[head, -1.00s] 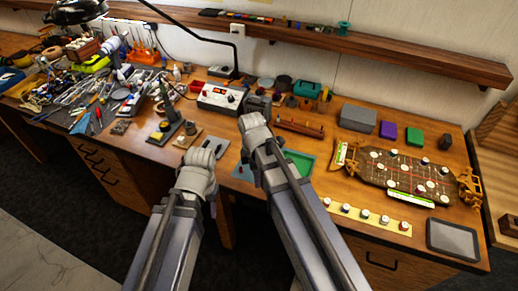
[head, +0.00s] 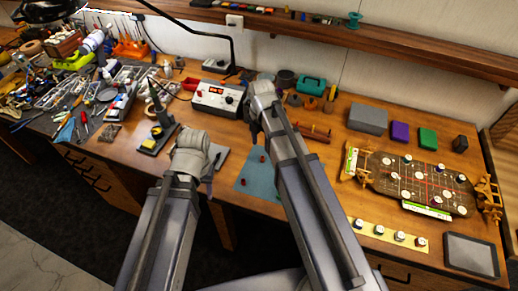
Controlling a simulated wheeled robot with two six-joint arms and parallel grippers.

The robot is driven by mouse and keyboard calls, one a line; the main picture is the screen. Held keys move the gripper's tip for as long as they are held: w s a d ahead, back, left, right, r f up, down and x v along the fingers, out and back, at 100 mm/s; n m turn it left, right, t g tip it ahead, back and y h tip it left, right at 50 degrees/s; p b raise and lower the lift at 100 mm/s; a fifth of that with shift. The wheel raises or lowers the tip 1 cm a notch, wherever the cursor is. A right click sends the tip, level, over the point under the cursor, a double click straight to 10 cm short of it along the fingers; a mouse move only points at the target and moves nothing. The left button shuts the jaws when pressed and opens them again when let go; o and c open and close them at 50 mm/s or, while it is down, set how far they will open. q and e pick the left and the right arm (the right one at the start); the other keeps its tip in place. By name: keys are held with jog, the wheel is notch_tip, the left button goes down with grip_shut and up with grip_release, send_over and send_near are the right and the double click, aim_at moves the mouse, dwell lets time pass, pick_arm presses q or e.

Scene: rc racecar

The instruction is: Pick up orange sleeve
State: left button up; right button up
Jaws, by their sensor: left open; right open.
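A small upright orange piece (head: 332,93), which may be the orange sleeve, stands at the back of the bench, right of the teal box; it is too small to tell for sure. My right gripper (head: 259,112) is left of it, above the bench in front of the grey power unit (head: 217,98). My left gripper (head: 196,158) is above the front left part of the bench, near the small black-and-yellow stand (head: 158,137). Both grippers are open and hold nothing that I can see; their fingertips are largely hidden by my own wrists.
A teal box (head: 311,85) and a grey box (head: 368,118) stand at the back. A racecar chassis board (head: 412,181) lies at the right, with a tablet (head: 470,255) in front. Tools crowd the left. A blue-teal mat (head: 257,177) lies between my arms.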

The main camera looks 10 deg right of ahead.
aim_at(262, 161)
jog(key=shift+w+f+b, duration=0.25)
jog(key=shift+f+b, duration=0.1)
jog(key=shift+b, duration=0.1)
notch_tip(262, 161, down, 2)
jog(key=shift+w+d+f+b, duration=0.1)
jog(key=shift+b, duration=0.9)
pick_arm(q)
jog(key=f, duration=0.2)
jog(key=shift+w+f, duration=0.3)
jog(key=shift+f, duration=0.05)
pick_arm(e)
jog(key=f+b, duration=0.5)
jog(key=shift+s+d, duration=0.2)
jog(key=shift+s, duration=0.15)
pick_arm(q)
notch_tip(262, 161, down, 5)
jog(key=shift+f, duration=0.1)
pick_arm(e)
jog(key=shift+r, duration=0.1)
jog(key=shift+c, duration=0.3)
grip_shut()
